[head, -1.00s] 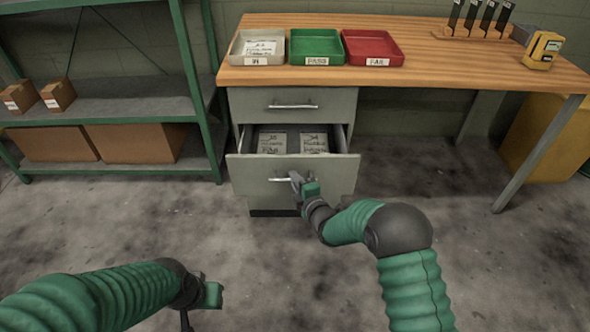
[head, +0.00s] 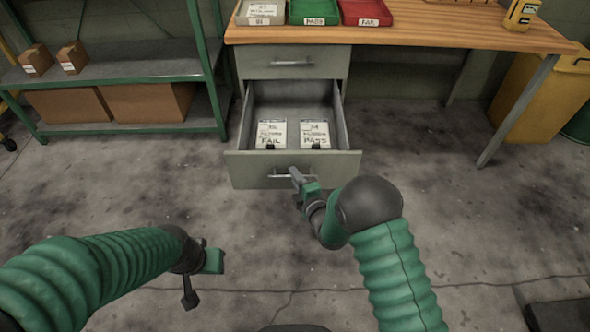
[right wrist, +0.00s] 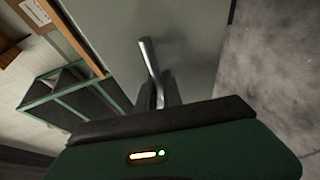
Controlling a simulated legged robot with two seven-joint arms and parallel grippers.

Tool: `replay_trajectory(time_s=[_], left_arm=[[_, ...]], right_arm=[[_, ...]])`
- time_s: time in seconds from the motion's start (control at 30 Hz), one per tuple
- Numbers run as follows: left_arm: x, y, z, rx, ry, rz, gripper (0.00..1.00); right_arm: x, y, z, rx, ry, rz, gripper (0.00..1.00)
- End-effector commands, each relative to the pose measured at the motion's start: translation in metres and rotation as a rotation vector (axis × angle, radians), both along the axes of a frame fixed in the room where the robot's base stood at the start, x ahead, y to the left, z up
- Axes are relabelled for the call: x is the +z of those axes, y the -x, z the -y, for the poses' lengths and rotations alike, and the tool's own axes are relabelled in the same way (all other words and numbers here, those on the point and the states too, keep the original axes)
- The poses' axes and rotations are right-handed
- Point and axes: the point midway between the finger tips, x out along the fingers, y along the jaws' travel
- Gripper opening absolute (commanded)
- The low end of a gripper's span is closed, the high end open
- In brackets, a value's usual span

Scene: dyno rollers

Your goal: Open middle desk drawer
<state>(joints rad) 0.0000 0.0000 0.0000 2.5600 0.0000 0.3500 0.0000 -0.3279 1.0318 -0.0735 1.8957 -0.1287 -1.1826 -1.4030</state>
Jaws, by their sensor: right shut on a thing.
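The open drawer (head: 242,170) of the grey desk cabinet is pulled far out, below a shut upper drawer (head: 262,62). Two labelled cards or clipboards, one reading FAIL (head: 271,134) and one PASS (head: 314,133), lie inside it. My right gripper (head: 300,182) is shut on the drawer's bar handle (head: 278,176); the handle (right wrist: 150,62) also shows in the right wrist view, running down between the fingers. My left gripper (head: 205,275) hangs over the floor at lower left, touching nothing; its jaw gap is not clear.
The wooden desktop (head: 420,32) carries an IN tray (head: 262,10), a green PASS tray (head: 314,12), a red FAIL tray (head: 366,12) and a yellow device (head: 521,14). A green shelf rack (head: 130,68) with boxes stands left. A yellow bin (head: 545,95) stands right.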

Motion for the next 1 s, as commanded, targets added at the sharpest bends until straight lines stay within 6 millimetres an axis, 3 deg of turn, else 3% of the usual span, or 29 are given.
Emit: replay_trajectory(time_s=[0.47,0.5,0.57,1.0], left_arm=[[0.0009,0.0,0.0,0.0,0.0,0.0,0.36],[0.0009,0.0,0.0,0.0,0.0,0.0,0.36],[0.0009,0.0,0.0,0.0,0.0,0.0,0.36],[0.0064,0.0001,0.0,0.0,0.0,0.0,0.36]], right_arm=[[-0.0044,0.0049,0.001,-0.001,0.004,-0.009,0.0],[-0.0045,0.0049,0.001,0.0,0.004,-0.009,0.13],[-0.0044,0.0048,0.0009,0.0,0.004,-0.009,0.2],[0.0023,0.0103,0.003,-0.001,0.001,-0.003,0.2]])
